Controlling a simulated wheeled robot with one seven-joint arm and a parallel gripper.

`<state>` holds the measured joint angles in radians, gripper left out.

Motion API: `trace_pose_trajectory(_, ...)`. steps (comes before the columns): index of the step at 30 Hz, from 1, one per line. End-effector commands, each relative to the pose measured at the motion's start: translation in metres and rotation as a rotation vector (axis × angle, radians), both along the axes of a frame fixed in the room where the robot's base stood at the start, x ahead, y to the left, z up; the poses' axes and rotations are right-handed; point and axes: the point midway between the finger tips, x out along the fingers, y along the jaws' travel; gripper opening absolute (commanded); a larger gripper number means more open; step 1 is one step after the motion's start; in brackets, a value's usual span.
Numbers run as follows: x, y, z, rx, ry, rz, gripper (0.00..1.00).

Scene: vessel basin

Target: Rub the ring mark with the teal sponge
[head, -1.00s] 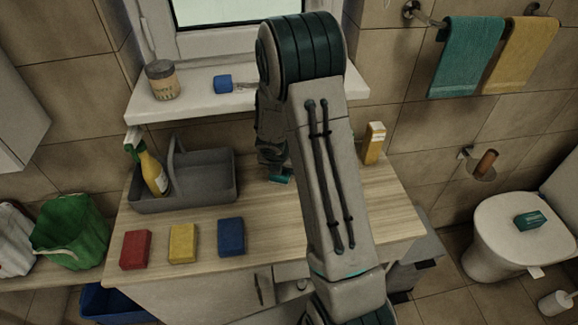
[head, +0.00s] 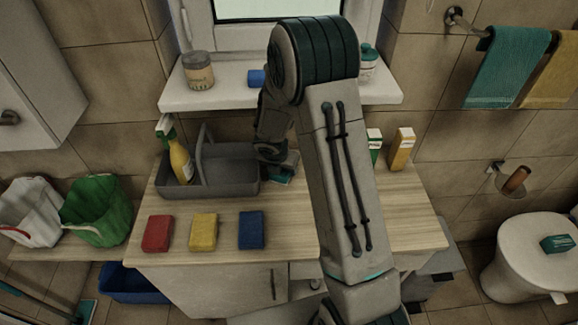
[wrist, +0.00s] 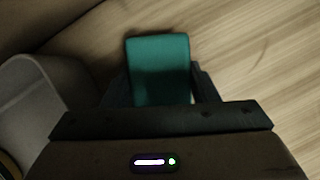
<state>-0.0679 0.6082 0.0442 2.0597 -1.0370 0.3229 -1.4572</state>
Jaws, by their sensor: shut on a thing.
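The teal sponge (wrist: 158,58) is between the fingers of my gripper (wrist: 160,95) in the wrist view, and the gripper is shut on it. The sponge is above the wooden counter (wrist: 250,50); whether it touches the counter cannot be told. In the head view a small part of the teal sponge (head: 281,178) shows below my gripper (head: 280,168), just right of the grey caddy. No ring mark can be made out in either view; my arm covers part of the counter.
The grey caddy (head: 225,180) with a yellow spray bottle (head: 180,160) stands left of my gripper. Red (head: 157,233), yellow (head: 203,231) and blue (head: 251,229) sponges lie along the counter's front. Cartons, including an orange one (head: 402,148), stand at the back right.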

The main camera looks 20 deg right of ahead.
Motion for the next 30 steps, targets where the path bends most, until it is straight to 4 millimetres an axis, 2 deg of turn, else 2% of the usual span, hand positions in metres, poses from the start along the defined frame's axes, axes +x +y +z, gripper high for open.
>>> trace_pose_trajectory(10, 0.0, -0.003, 0.006, -0.002, -0.001, -0.005, 0.29)
trace_pose_trajectory(25, 0.001, -0.002, 0.057, -0.003, -0.002, -0.002, 0.29)
trace_pose_trajectory(30, 0.0, -0.002, 0.063, -0.003, -0.002, -0.002, 0.29)
